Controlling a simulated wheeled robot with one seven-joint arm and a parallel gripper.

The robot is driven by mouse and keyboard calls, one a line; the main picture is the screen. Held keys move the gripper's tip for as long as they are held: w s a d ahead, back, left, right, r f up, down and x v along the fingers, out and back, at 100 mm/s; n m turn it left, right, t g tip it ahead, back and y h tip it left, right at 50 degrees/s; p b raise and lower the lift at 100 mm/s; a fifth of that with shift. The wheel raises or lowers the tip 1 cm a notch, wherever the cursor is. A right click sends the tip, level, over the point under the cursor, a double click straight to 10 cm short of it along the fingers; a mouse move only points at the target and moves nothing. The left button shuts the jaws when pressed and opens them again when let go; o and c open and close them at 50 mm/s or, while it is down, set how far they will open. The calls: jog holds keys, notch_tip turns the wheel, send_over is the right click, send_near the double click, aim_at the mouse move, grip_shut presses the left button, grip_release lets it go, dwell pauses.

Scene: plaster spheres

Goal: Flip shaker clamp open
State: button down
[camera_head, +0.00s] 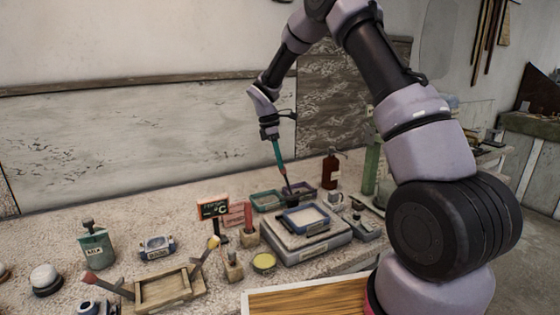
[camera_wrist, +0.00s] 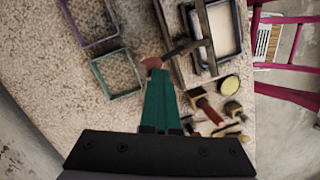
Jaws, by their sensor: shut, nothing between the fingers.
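The shaker (camera_head: 300,250) is a pale box on the bench with a blue-framed tray (camera_head: 305,220) on top. In the wrist view the tray's dark frame (camera_wrist: 239,32) has a bar along its left side. A dark clamp lever (camera_wrist: 182,49) reaches left from this bar and ends in a dull red tip (camera_wrist: 150,63). My gripper (camera_head: 285,175) has teal fingers and points down at the shaker's back left. In the wrist view my gripper (camera_wrist: 160,78) is shut and empty, its fingertips close to the red tip. I cannot tell whether they touch.
A green tray (camera_head: 267,201) and a purple tray (camera_head: 302,190) lie behind the shaker. A brown bottle (camera_head: 330,170) stands right of them. Small signs (camera_head: 213,208), a yellow-topped round dish (camera_head: 263,262) and a wooden tray (camera_head: 165,288) are to the left.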

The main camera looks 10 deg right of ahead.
jog(key=shift+w+a+r, duration=0.15)
jog(key=shift+w+a, duration=0.05)
jog(key=shift+w, duration=0.1)
jog(key=s+a+v, duration=0.1)
jog(key=v, duration=1)
jog(key=shift+w+a+r, duration=0.15)
jog(key=shift+w+a, duration=0.05)
